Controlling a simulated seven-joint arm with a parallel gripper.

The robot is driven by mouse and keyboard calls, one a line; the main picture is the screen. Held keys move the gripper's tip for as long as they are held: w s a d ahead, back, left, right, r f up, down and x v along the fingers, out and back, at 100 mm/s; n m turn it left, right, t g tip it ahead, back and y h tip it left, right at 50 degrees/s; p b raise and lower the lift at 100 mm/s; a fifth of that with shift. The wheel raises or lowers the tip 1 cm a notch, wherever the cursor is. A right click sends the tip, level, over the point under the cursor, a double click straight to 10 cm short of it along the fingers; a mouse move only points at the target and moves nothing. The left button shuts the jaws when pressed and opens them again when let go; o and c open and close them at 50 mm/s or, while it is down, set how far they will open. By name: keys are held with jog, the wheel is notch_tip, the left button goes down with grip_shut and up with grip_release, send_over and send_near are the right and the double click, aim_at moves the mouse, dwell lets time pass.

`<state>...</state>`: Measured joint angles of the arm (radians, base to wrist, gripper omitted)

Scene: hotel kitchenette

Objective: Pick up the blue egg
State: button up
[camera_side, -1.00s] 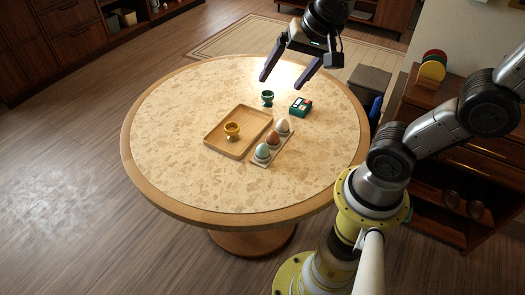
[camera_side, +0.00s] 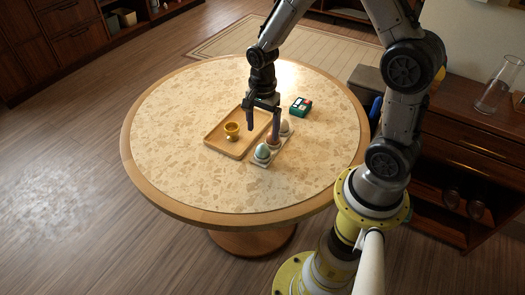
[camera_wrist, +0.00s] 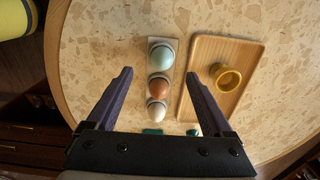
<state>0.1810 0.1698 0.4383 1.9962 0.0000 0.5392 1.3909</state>
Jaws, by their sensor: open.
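The blue egg (camera_side: 262,151) is pale blue and sits in the near end of a small egg holder (camera_side: 260,163). It also shows in the wrist view (camera_wrist: 161,56), at the top of the row. A brown egg (camera_wrist: 158,88) and a white egg (camera_wrist: 157,110) sit in the same holder. My gripper (camera_side: 263,128) is open and empty above the holder. In the wrist view its fingertips (camera_wrist: 160,74) lie on either side of the row, at about the height between the blue and brown eggs. In the side view one finger partly hides the brown egg.
A wooden tray (camera_side: 226,149) with a gold egg cup (camera_side: 232,131) stands just left of the holder. A green box (camera_side: 301,106) lies behind and to the right. The front and left of the round table (camera_side: 180,165) are clear.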

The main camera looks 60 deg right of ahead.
aim_at(263, 145)
jog(key=f, duration=0.8)
jog(key=shift+w+d+f, duration=0.2)
jog(key=shift+d+f, duration=0.05)
jog(key=shift+d, duration=0.05)
jog(key=c, duration=0.9)
